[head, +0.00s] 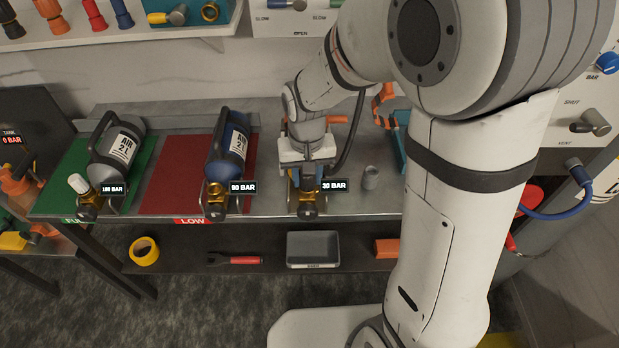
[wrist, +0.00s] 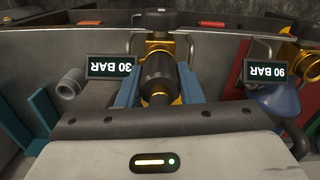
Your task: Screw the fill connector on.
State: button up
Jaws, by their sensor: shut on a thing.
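My gripper (head: 306,180) points down at the bench in front of the 30 BAR label (head: 333,185). In the wrist view its two blue fingers (wrist: 158,84) are shut on a dark, round connector (wrist: 157,72), which I take for the fill connector. Brass shows directly beyond and below the connector. The brass valve (head: 308,197) at the 30 BAR place also shows in the wrist view (wrist: 178,42). The connector seems in line with the valve and close against it; whether the threads are engaged I cannot tell. My gripper and arm hide what lies behind the valve.
A blue cylinder (head: 229,150) marked 90 BAR lies on the red mat (head: 174,172). A grey cylinder (head: 117,152) lies on the green mat (head: 59,190). A dark hose (head: 350,140) curves beside my arm.

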jog(key=m, duration=0.5)
jog(key=o, duration=1.1)
jog(key=n, duration=2.7)
